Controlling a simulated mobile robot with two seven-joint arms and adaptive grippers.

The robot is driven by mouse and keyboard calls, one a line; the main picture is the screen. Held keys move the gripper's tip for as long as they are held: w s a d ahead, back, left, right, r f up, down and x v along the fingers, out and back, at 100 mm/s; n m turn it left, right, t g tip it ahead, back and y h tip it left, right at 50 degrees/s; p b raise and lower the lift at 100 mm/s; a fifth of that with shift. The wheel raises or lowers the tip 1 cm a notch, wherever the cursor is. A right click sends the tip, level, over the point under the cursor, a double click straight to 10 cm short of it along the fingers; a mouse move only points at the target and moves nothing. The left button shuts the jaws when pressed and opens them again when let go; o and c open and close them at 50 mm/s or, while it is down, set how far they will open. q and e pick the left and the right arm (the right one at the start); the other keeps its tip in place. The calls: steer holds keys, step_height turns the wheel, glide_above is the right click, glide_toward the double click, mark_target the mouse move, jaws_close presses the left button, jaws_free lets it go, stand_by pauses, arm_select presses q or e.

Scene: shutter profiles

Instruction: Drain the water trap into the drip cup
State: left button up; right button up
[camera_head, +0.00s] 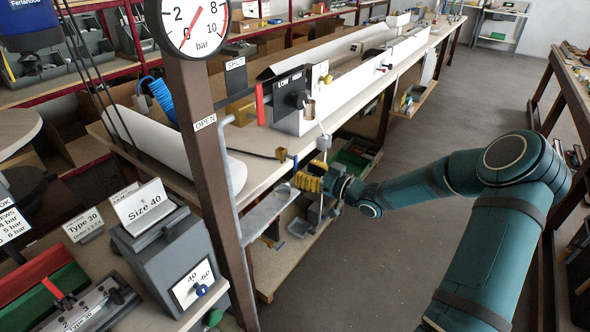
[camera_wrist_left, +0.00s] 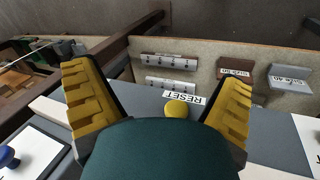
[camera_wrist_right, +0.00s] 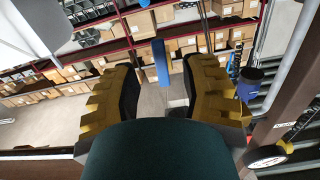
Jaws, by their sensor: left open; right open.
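My right gripper (camera_head: 309,180) is open, beside the front edge of the long bench. In the right wrist view its open fingers (camera_wrist_right: 160,85) have nothing between them; a blue upright part (camera_wrist_right: 161,62) shows beyond.
A brown post (camera_head: 203,150) carries a pressure gauge (camera_head: 194,24) and stands left of the right gripper. A red lever (camera_head: 260,103) is near the SHUT sign. A yellow button (camera_wrist_left: 176,110) by a RESET label lies beyond the left fingers. The floor at right is clear.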

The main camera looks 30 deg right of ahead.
mark_target(296, 167)
steer(key=shift+x, duration=2)
steer(key=shift+o, duration=0.2)
jaws_close()
